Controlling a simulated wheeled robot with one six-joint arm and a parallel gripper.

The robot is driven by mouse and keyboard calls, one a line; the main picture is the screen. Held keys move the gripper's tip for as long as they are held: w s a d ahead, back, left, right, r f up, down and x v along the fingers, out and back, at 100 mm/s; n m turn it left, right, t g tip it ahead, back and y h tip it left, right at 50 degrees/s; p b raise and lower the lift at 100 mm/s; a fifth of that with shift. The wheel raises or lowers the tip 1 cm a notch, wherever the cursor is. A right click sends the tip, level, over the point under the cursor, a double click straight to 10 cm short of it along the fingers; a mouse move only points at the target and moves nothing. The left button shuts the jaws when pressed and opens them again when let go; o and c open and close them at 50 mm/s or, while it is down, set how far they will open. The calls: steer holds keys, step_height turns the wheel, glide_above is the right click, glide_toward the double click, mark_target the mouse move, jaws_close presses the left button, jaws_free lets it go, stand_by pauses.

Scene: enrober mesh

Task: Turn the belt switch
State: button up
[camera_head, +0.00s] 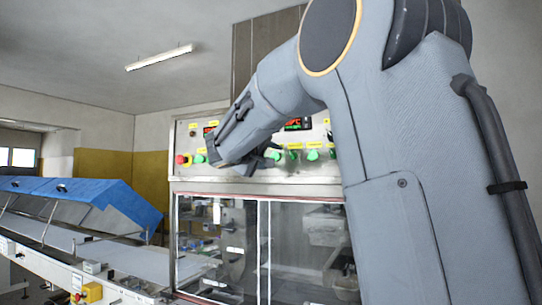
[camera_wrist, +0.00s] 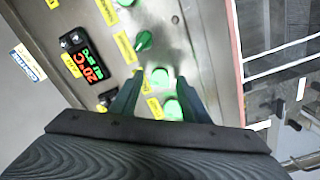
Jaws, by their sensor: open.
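The control panel (camera_head: 325,172) carries a row of green knobs and buttons with yellow labels too small to read, so I cannot tell which is the belt switch. In the wrist view a green rotary switch (camera_wrist: 143,41) sits just beyond my fingertips. A green lit button (camera_wrist: 160,77) shows between the fingers, and another green button (camera_wrist: 172,108) lies nearer the palm. My gripper (camera_wrist: 159,80) is open and holds nothing, with its fingers close in front of the panel. Contact cannot be told. In the head view my arm hides part of the panel.
A red emergency button (camera_head: 182,159) is at the panel's left end. A red-digit display (camera_wrist: 90,75) sits beside the knobs. Glass doors (camera_head: 235,245) are below the panel. A conveyor (camera_head: 130,262) with blue covers (camera_head: 95,192) stands at the left.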

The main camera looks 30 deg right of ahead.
steer(key=c, duration=1.1)
steer(key=shift+o, duration=0.2)
steer(key=shift+n+b, duration=0.3)
steer(key=n+b, duration=0.3)
steer(key=n, duration=0.2)
steer(key=shift+f, duration=0.1)
steer(key=n+b, duration=0.1)
steer(key=n, duration=0.5)
steer(key=shift+n, duration=0.3)
